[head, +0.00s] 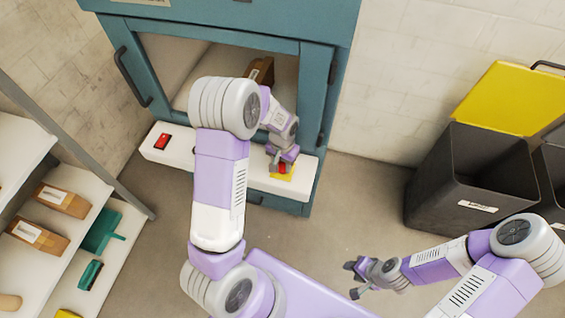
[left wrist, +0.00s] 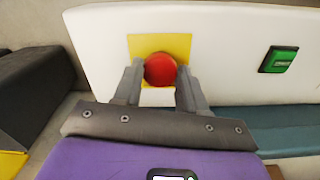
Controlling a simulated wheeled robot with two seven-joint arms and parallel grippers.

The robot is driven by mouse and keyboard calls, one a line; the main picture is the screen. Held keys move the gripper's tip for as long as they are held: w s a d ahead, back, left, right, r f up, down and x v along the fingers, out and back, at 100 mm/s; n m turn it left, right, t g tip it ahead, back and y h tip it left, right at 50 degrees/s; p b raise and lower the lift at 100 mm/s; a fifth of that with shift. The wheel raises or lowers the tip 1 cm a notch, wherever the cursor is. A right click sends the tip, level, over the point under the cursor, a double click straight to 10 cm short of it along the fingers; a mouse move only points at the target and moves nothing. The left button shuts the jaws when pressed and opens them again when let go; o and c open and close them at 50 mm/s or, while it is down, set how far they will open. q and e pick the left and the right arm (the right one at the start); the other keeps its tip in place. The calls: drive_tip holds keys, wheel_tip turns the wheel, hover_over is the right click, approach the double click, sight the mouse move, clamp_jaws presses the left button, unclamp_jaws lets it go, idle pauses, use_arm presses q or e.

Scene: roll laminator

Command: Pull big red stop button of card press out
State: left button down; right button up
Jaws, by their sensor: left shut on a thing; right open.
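The big red stop button (left wrist: 160,69) sits on a yellow plate (left wrist: 137,46) on the white front panel (left wrist: 100,45) of the card press. My left gripper (left wrist: 158,80) has a finger on each side of the button and is shut on it. In the head view my left gripper (head: 281,163) is at the right part of the white panel and partly covers the button and its yellow plate (head: 284,176). My right gripper (head: 357,280) is open and empty, low over the floor and away from the press.
A green switch (left wrist: 279,59) is on the panel beside the button. A red rocker switch (head: 163,141) is at the panel's left end. The teal press frame (head: 315,85) rises behind. A dark bin (head: 450,185) with a yellow lid stands right; shelves (head: 85,205) stand left.

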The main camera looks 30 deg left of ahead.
sight(282, 166)
use_arm(q)
drive_tip(key=c, duration=0.7)
unclamp_jaws()
drive_tip(key=shift+r, duration=0.25)
drive_tip(key=shift+o, duration=0.4)
drive_tip(key=shift+f, duration=0.1)
wheel_tip(282, 166, up, 8)
drive_tip(key=shift+f+p, duration=0.15)
drive_tip(key=shift+p, duration=1.05)
